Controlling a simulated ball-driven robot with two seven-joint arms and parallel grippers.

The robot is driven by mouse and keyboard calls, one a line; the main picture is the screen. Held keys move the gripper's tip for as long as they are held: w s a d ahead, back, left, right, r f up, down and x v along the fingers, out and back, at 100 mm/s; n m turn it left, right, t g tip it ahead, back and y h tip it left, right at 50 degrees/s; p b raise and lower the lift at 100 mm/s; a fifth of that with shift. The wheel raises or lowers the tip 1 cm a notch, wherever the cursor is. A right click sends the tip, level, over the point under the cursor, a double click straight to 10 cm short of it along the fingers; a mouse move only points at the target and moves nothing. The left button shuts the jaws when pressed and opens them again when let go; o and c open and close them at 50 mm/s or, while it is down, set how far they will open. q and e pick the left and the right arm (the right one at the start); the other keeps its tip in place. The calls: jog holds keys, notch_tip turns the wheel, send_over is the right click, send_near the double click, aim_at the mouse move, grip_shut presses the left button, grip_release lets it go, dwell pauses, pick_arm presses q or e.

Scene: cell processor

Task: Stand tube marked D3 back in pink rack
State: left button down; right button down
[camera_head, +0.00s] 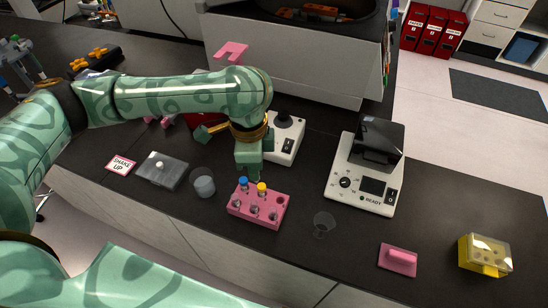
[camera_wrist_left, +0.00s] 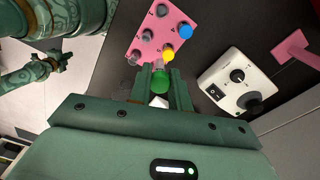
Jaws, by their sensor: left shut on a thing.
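The back-right hole looks empty. My left gripper (camera_head: 247,172) is just behind and above the rack. Most of that tube is hidden, and no D3 mark is readable. What seems my right gripper (camera_wrist_left: 52,62) shows small over the floor.
A clear beaker (camera_head: 203,185) stands left of the rack and a small clear cup (camera_head: 324,224) right of it. A white mixer (camera_head: 288,145) is behind, and a white READY device (camera_head: 345,180) is at the right. A pink block (camera_head: 397,259) lies front right.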

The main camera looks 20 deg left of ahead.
pick_arm(q)
jog(key=d+f+m+p, duration=0.1)
jog(key=m+p, duration=0.3)
jog(key=m, duration=0.9)
jog(key=w+d+f+m+p, duration=0.1)
jog(key=d+m+p, duration=0.3)
jog(key=m, duration=0.9)
jog(key=shift+w+d+f+p, duration=0.3)
jog(key=shift+f+p, duration=0.25)
notch_tip(320, 180, down, 4)
jog(key=shift+f+b, duration=0.1)
jog(key=shift+b, duration=0.75)
jog(key=shift+f, duration=0.2)
jog(key=shift+f+b, duration=0.3)
jog(key=shift+f, duration=0.1)
